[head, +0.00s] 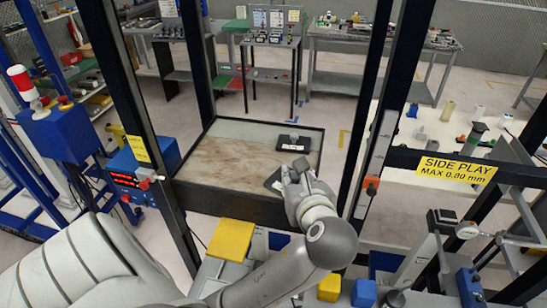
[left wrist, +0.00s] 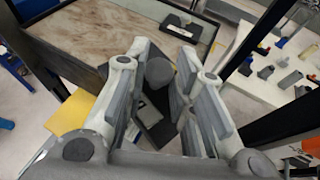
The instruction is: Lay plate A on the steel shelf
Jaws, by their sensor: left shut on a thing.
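My left gripper (head: 297,172) is at the front edge of a flat, dark-rimmed bed (head: 225,155) with a worn brown and grey top. In the left wrist view its fingers (left wrist: 160,90) are closed around a grey rounded handle (left wrist: 159,72) on a dark plate (left wrist: 152,118) with a pale label. That dark plate also shows partly in the head view (head: 273,181), mostly hidden by the gripper. A second dark plate (head: 294,143) with a pale label lies farther back on the bed. I cannot read which is plate A. My right gripper is not in view.
Black posts (head: 375,110) frame the bed on both sides. A blue control box (head: 140,172) stands at its left. A yellow block (head: 231,240) is in front, and a bench with small parts (head: 450,125) is at the right. The bed's left part is clear.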

